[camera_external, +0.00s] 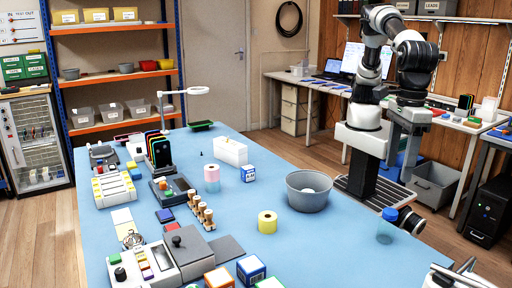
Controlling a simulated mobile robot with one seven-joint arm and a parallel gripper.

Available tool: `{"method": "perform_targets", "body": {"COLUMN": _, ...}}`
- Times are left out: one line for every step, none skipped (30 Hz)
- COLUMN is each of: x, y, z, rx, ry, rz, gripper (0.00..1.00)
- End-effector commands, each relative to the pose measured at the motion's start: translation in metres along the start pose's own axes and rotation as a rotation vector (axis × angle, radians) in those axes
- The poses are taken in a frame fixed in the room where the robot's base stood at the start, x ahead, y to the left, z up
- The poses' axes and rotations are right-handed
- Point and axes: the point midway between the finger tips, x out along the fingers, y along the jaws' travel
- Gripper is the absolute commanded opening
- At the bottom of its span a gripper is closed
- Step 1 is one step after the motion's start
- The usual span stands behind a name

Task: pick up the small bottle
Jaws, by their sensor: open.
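A small translucent bottle with a blue cap (387,228) stands upright near the right edge of the blue-topped table (320,245). My gripper (402,152) hangs from the folded arm at the right, pointing down and open. It is above and behind the bottle in the picture, well apart from it, with nothing seen between its fingers. The fingers are small and partly lost against the background.
A grey bowl (309,192) and a yellow roll (267,222) stand left of the bottle. A pink-and-white cylinder (211,178) and a small blue-and-white box (248,173) stand farther back. Coloured cubes (251,270) lie at the front. Table around the bottle is mostly clear.

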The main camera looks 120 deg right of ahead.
Motion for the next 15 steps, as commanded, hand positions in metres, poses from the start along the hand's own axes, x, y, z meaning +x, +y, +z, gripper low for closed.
{"method": "perform_targets", "body": {"x": 0.005, "y": 0.006, "z": -0.007, "rx": -0.041, "ry": 0.006, "rz": -0.007, "gripper": 0.58}}
{"method": "perform_targets", "body": {"x": 0.008, "y": 0.008, "z": -0.009, "rx": -0.06, "ry": 0.009, "rz": -0.01, "gripper": 0.58}}
{"method": "perform_targets", "body": {"x": 0.011, "y": 0.01, "z": -0.012, "rx": -0.077, "ry": 0.01, "rz": -0.012, "gripper": 0.58}}
{"method": "perform_targets", "body": {"x": 0.015, "y": 0.011, "z": -0.013, "rx": -0.084, "ry": 0.011, "rz": -0.014, "gripper": 0.58}}
{"method": "perform_targets", "body": {"x": 0.019, "y": 0.011, "z": -0.013, "rx": -0.089, "ry": 0.012, "rz": -0.015, "gripper": 0.58}}
{"method": "perform_targets", "body": {"x": 0.025, "y": 0.011, "z": -0.013, "rx": -0.091, "ry": 0.013, "rz": -0.016, "gripper": 0.58}}
{"method": "perform_targets", "body": {"x": 0.03, "y": 0.01, "z": -0.013, "rx": -0.091, "ry": 0.013, "rz": -0.017, "gripper": 0.58}}
{"method": "perform_targets", "body": {"x": 0.036, "y": 0.01, "z": -0.013, "rx": -0.09, "ry": 0.013, "rz": -0.017, "gripper": 0.58}}
{"method": "perform_targets", "body": {"x": 0.045, "y": 0.009, "z": -0.013, "rx": -0.089, "ry": 0.013, "rz": -0.017, "gripper": 0.58}}
{"method": "perform_targets", "body": {"x": 0.052, "y": 0.009, "z": -0.013, "rx": -0.088, "ry": 0.012, "rz": -0.017, "gripper": 0.58}}
{"method": "perform_targets", "body": {"x": 0.059, "y": 0.009, "z": -0.013, "rx": -0.088, "ry": 0.013, "rz": -0.017, "gripper": 0.58}}
{"method": "perform_targets", "body": {"x": 0.068, "y": 0.009, "z": -0.013, "rx": -0.088, "ry": 0.013, "rz": -0.017, "gripper": 0.58}}
{"method": "perform_targets", "body": {"x": 0.074, "y": 0.009, "z": -0.013, "rx": -0.088, "ry": 0.013, "rz": -0.017, "gripper": 0.58}}
{"method": "perform_targets", "body": {"x": 0.081, "y": 0.009, "z": -0.013, "rx": -0.088, "ry": 0.013, "rz": -0.017, "gripper": 0.58}}
{"method": "perform_targets", "body": {"x": 0.089, "y": 0.009, "z": -0.013, "rx": -0.087, "ry": 0.012, "rz": -0.016, "gripper": 0.58}}
